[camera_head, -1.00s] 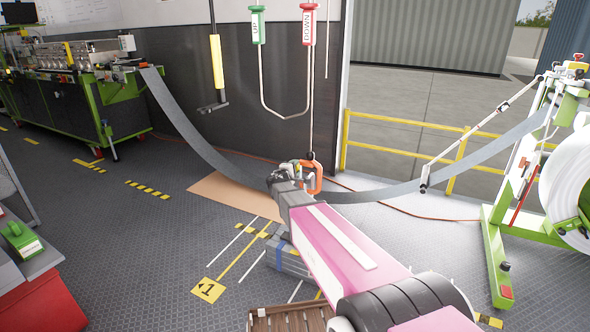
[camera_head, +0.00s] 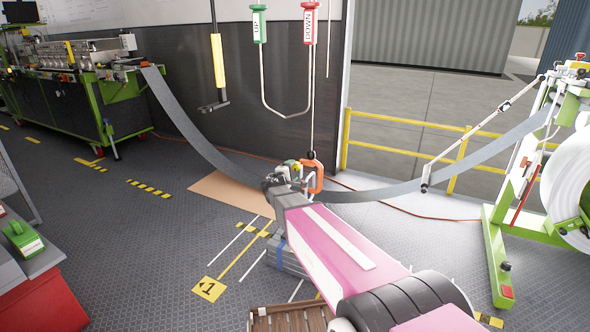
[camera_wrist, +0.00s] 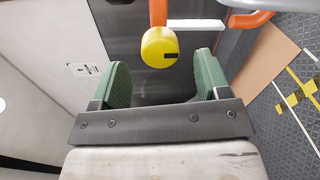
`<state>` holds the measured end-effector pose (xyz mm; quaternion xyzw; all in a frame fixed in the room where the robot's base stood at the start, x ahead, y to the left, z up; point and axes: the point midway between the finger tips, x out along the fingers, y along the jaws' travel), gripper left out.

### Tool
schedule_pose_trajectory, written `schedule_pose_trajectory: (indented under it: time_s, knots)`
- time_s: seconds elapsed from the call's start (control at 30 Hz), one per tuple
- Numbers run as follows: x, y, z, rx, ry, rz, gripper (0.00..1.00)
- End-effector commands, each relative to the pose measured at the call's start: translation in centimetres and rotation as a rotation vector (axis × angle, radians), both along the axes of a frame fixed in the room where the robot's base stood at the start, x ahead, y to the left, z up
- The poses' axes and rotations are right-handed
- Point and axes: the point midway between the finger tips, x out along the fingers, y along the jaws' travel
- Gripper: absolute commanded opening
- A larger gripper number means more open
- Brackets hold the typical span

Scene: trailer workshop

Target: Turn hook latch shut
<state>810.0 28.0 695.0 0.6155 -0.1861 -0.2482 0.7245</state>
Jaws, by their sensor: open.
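An orange hook (camera_head: 316,176) hangs on a cord just right of my gripper in the head view. The wrist view shows part of this orange curved shape (camera_wrist: 248,20) at upper right. A yellow round knob (camera_wrist: 158,47) with a black mark sits on an orange stem, just beyond and between my fingertips. My gripper (camera_wrist: 160,76) is open, with its two green-padded fingers apart and nothing between them. In the head view my gripper (camera_head: 279,178) is small and partly hidden by my own arm. The latch's exact position cannot be told.
A grey strip (camera_head: 390,190) sags across behind my gripper. A brown sheet (camera_head: 222,192) lies on the floor. A yellow rail (camera_head: 400,124) stands behind right.

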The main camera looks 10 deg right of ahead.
Motion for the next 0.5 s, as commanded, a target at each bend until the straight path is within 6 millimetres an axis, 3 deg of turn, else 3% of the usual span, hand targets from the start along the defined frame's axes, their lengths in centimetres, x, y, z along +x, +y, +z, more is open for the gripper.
schedule_pose_trajectory:
  time_s: [0.03,0.2,0.5]
  knots:
    - [-1.2,0.6,0.1,0.0,0.0,0.002,0.69]
    - [-3.6,2.4,0.1,0.001,0.001,0.002,0.69]
    - [-5.5,3.9,0.2,0.001,0.001,0.0,0.69]
